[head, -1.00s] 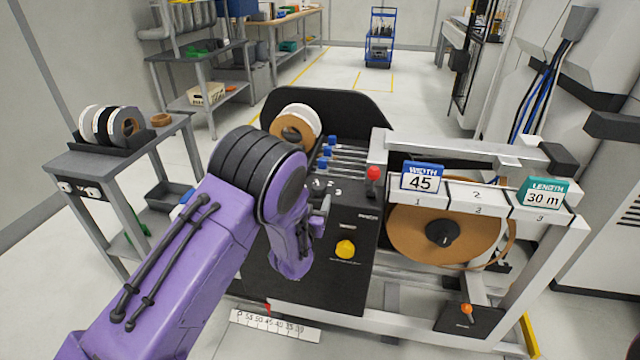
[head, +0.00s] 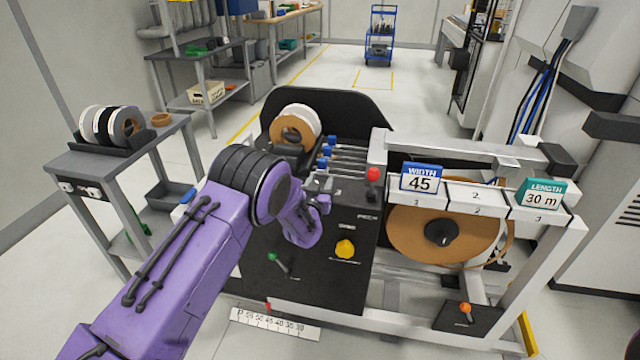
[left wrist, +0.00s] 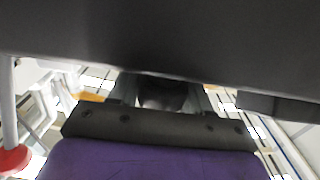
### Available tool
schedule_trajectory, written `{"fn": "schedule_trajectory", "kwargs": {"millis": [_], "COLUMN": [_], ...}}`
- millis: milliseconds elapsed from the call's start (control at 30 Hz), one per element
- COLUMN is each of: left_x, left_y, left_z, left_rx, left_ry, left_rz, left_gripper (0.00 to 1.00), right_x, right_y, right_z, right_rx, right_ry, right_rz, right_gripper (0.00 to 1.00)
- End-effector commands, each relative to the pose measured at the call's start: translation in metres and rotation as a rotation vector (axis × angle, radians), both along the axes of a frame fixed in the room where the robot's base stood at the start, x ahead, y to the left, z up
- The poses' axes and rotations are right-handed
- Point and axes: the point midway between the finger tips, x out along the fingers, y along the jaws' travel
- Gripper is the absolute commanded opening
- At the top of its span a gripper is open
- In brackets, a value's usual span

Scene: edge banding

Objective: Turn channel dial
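My left gripper (head: 322,203) is over the upper left part of the black control panel (head: 358,222), near its top edge. My own wrist hides much of the spot beneath it. In the left wrist view a dark round thing (left wrist: 163,95) shows between the gripper's two fingers; it may be the channel dial, but its face and any marks are hidden. I cannot tell whether the fingers touch it. A yellow knob (head: 345,249) sits lower right on the panel, clear of the gripper. My right gripper is out of view.
A red knob (head: 373,174) stands right of the gripper, with several blue-ended rods (head: 340,160) behind. A green-handled lever (head: 272,257) is below my wrist. A tape cart (head: 85,160) stands left.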

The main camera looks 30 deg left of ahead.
Motion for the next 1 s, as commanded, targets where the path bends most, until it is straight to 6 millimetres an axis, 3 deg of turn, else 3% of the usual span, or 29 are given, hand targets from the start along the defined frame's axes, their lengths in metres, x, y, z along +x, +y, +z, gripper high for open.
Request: {"fn": "schedule_trajectory", "kwargs": {"millis": [367, 1000], "left_x": [0.0, -0.005], "left_y": [0.0, 0.007], "left_z": [-0.002, -0.004], "left_rx": [0.0, -0.003], "left_ry": [0.0, -0.001], "left_rz": [0.078, 0.584], "left_gripper": [0.18, 0.18], "right_x": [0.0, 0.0], "right_y": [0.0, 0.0], "right_z": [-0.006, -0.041], "right_rx": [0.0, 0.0], "right_ry": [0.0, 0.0], "right_rz": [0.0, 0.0], "right_gripper": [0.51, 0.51]}}
